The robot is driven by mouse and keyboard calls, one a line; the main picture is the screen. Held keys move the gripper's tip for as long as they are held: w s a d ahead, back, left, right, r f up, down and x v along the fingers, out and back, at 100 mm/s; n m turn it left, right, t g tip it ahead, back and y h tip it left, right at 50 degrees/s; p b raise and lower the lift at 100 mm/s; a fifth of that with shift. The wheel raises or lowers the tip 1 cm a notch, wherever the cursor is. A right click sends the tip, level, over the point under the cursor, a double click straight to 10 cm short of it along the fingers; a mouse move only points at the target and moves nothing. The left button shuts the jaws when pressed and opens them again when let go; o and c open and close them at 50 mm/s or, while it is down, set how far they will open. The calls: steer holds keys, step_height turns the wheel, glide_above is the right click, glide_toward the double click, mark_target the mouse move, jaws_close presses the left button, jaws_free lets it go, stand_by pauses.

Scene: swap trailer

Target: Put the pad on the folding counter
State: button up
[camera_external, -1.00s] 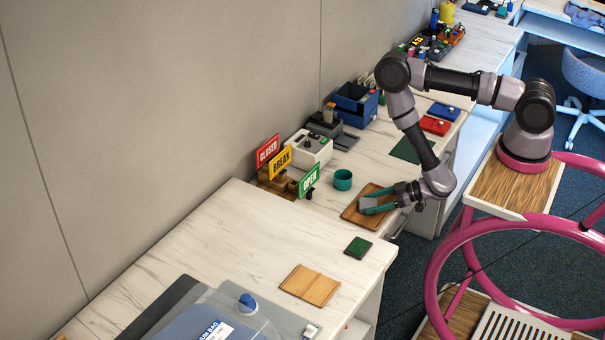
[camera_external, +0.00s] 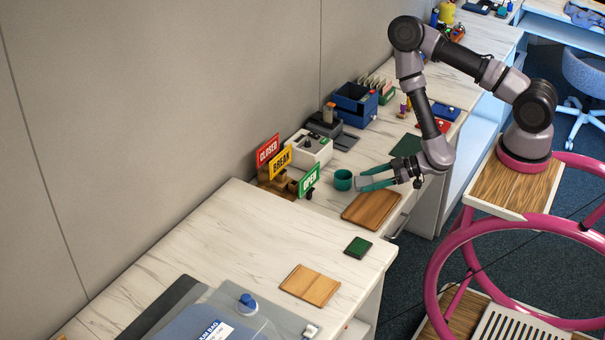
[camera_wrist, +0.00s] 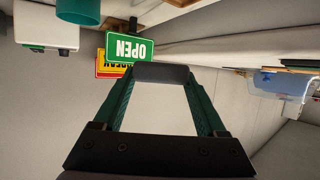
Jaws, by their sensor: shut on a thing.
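My gripper (camera_external: 363,181) is shut on a small dark grey block, which looks to be the pad (camera_wrist: 161,74). The wrist view shows the block across the fingertips, between the two green fingers. In the outside view my gripper is held above the far white counter, beyond a brown wooden board (camera_external: 371,209) and just right of a teal cup (camera_external: 343,180). The nearer white counter (camera_external: 232,226) stands in front of it. I cannot tell for sure which counter is the folding one.
An OPEN sign (camera_external: 309,181) stands left of the cup, with yellow and red signs behind it. On the near counter lie a green pad-like square (camera_external: 358,247), a light wooden board (camera_external: 310,285) and a clear bag (camera_external: 215,320). The near counter's middle is bare.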

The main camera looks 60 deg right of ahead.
steer(key=w+a+r+n+g+y, duration=0.2)
steer(key=w+a, duration=0.1)
steer(key=a, duration=0.4)
steer(key=w+a+r+n+g+y, duration=0.1)
steer(key=w+a+n+y, duration=0.15)
steer(key=a, duration=0.35)
step_height(320, 180, up, 4)
steer(key=r+n+g, duration=0.1)
steer(key=n+g, duration=0.2)
glide_above(299, 224)
steer(key=shift+m+y, duration=0.25)
steer(key=shift+y, duration=0.2)
step_height(299, 224, down, 11)
steer(key=shift+d+r, duration=0.15)
steer(key=shift+r, duration=0.05)
steer(key=shift+f, duration=0.15)
steer(key=o, duration=1.3)
steer(key=shift+c, duration=0.2)
